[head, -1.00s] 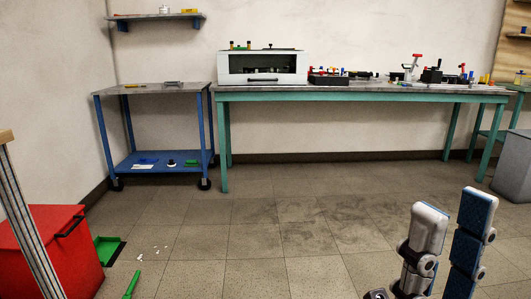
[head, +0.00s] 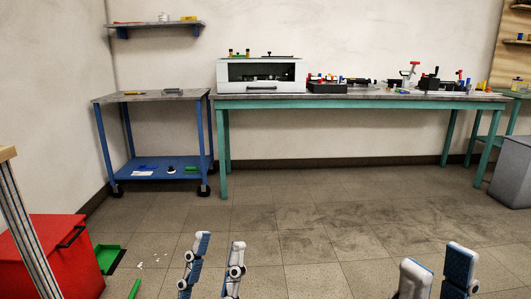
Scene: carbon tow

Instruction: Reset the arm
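My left gripper (head: 220,241) is at the bottom of the head view, left of centre. Its two white and blue fingers point up and stand apart with nothing between them. My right gripper (head: 436,256) is at the bottom right. Its two fingers also stand apart and hold nothing; their lower parts are cut off by the frame edge. Both grippers appear in front of bare floor, well short of the furniture.
A green-legged workbench (head: 360,102) with a white box machine (head: 238,87) stands along the back wall. A blue cart (head: 165,164) is to its left. A red bin (head: 32,262) and a green dustpan (head: 108,254) are at the lower left, a grey bin (head: 512,172) at the right. The middle floor is clear.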

